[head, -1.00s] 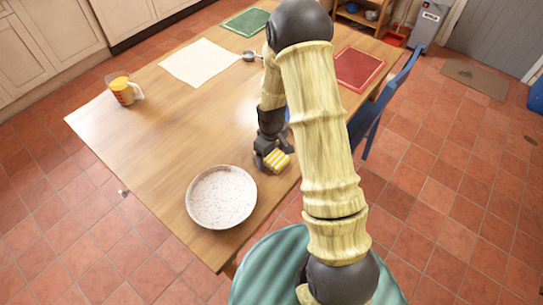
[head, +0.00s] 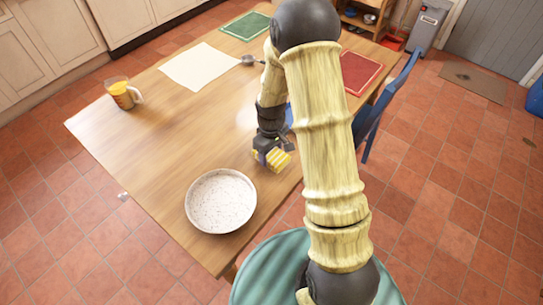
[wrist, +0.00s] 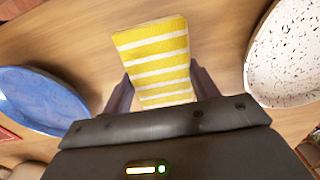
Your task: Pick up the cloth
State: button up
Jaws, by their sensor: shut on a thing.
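The cloth (head: 277,160) is a folded yellow-and-white striped piece near the table's right edge. In the wrist view the cloth (wrist: 155,55) stands out between the two fingers. My gripper (head: 267,151) is shut on it, and in the wrist view the fingers of my gripper (wrist: 160,90) press on its two sides. In the head view the cloth appears at or a little above the tabletop; I cannot tell the exact gap. Part of the cloth is hidden by my gripper.
A speckled white bowl (head: 220,201) stands at the near end of the wooden table (head: 150,160). A blue dish (wrist: 40,98) is on the other side of the cloth. A measuring jug (head: 123,95), a white mat (head: 201,65), a green mat (head: 246,26) and a red mat (head: 360,72) lie farther off.

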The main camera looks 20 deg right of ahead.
aim_at(271, 153)
notch_tip(271, 153, up, 7)
jog(key=shift+r, duration=0.1)
dwell(0.5)
jog(key=o, duration=0.3)
jog(key=shift+c, duration=1.1)
